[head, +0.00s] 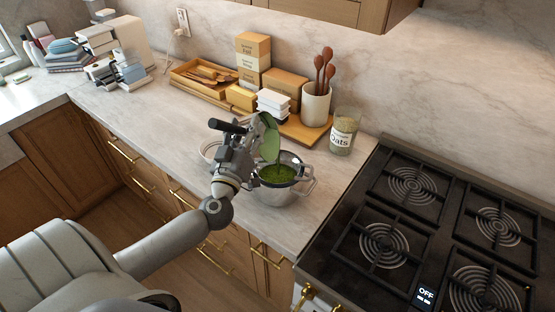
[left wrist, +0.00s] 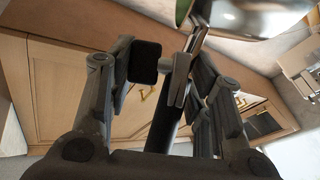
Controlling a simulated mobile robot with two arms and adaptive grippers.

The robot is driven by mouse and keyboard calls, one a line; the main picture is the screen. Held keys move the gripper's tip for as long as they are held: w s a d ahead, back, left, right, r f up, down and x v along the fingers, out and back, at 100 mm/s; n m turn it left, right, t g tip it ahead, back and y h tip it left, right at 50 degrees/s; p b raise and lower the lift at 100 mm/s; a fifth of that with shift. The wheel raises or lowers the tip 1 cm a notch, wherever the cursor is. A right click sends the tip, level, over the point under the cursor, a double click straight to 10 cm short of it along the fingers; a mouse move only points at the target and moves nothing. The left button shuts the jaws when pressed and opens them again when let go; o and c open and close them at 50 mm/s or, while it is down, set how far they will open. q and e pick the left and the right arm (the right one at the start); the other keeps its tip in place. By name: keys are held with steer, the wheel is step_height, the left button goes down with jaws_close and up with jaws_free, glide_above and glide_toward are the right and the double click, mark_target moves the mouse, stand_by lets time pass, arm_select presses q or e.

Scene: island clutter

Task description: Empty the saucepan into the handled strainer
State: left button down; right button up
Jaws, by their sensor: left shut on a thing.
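My left gripper (head: 236,150) is shut on the dark handle of the saucepan (head: 268,138), which is tipped steeply on its side. The handle also shows between the fingers in the left wrist view (left wrist: 166,125), with the shiny metal pan (left wrist: 255,14) at the top edge. The saucepan's inside looks green, and green stuff reaches down from its rim. Below it stands the metal handled strainer (head: 284,194), upright on the counter, with green contents (head: 277,174) inside. The gripper hides part of the pan and the strainer's left side. My right gripper is not in view.
A pale bowl (head: 210,150) sits just behind the gripper, partly hidden. An oats jar (head: 344,131), a utensil crock (head: 315,104), boxes (head: 253,52) and a wooden tray (head: 200,85) line the back. The stove (head: 410,215) lies to the right.

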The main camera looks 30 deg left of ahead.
arm_select(q)
steer(key=shift+r, duration=0.2)
steer(key=shift+w+d+f+m+h, duration=0.1)
steer(key=shift+w+d+m+h, duration=0.05)
steer(key=shift+d+m, duration=0.4)
steer(key=shift+w+d+f+m+h, duration=0.1)
steer(key=shift+w+d+m+h, duration=0.05)
steer(key=shift+d+m, duration=0.4)
steer(key=shift+w+d+f+m+t+h, duration=0.15)
steer(key=shift+d+f+m, duration=0.05)
steer(key=shift+d+m, duration=0.35)
steer(key=shift+w+d+f+m+t+h, duration=0.1)
steer(key=shift+d+f+m+t+h, duration=0.05)
steer(key=shift+d+m, duration=0.35)
steer(key=shift+w+d+m, duration=0.15)
steer(key=shift+d+m, duration=0.35)
steer(key=shift+d, duration=0.05)
steer(key=shift+w+d+m, duration=0.15)
steer(key=shift+d+m, duration=0.3)
steer(key=shift+d, duration=0.1)
